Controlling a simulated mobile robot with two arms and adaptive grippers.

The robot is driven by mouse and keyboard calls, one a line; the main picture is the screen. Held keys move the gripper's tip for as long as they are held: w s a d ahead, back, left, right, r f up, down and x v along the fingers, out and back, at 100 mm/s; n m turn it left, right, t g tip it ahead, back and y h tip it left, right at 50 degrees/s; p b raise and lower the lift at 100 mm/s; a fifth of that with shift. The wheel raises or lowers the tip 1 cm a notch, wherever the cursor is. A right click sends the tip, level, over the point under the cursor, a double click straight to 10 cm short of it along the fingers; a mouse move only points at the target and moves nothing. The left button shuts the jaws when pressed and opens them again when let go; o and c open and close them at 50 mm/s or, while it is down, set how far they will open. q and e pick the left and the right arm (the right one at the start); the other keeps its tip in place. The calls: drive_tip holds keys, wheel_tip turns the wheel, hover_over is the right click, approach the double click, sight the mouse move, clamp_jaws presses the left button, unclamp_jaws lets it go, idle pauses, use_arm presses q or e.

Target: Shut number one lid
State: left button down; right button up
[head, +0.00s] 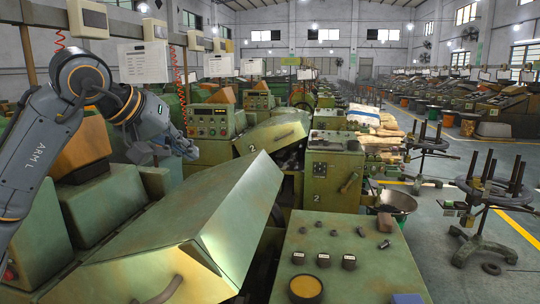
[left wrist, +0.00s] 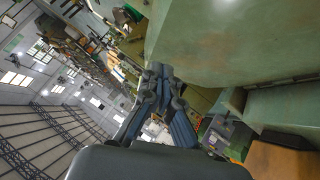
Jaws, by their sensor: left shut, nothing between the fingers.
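A large green lid (head: 200,225) with a bent handle (head: 166,290) lies slanted on the nearest machine in the head view. I see no number on it, and its right edge stands over a dark space. My left gripper (head: 188,150) is shut and empty, above and behind this lid, apart from it. In the left wrist view the gripper's fingers (left wrist: 166,75) are together beside a broad green metal surface (left wrist: 225,45), probably this lid. My right gripper is not in view.
A second green lid (head: 272,131) marked 2 is on the machine behind. A green top with knobs and bolts (head: 345,250) stands at the front right. Wire stands (head: 486,200) are on the floor at right.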

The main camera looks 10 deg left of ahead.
use_arm(q)
drive_tip(key=p, duration=0.3)
hover_over(230, 190)
drive_tip(key=s+a, duration=0.3)
drive_tip(key=f, duration=0.5)
drive_tip(key=shift+d+f, duration=0.15)
drive_tip(key=shift+d, duration=0.05)
drive_tip(key=f, duration=0.1)
drive_tip(key=d+f, duration=0.1)
drive_tip(key=shift+w+f+p, duration=0.2)
drive_tip(key=shift+f+p, duration=0.1)
drive_tip(key=shift+s+d+f, duration=0.1)
drive_tip(key=shift+s+f, duration=0.05)
drive_tip(key=shift+f, duration=0.4)
drive_tip(key=shift+d+f, duration=0.15)
drive_tip(key=shift+f, duration=0.1)
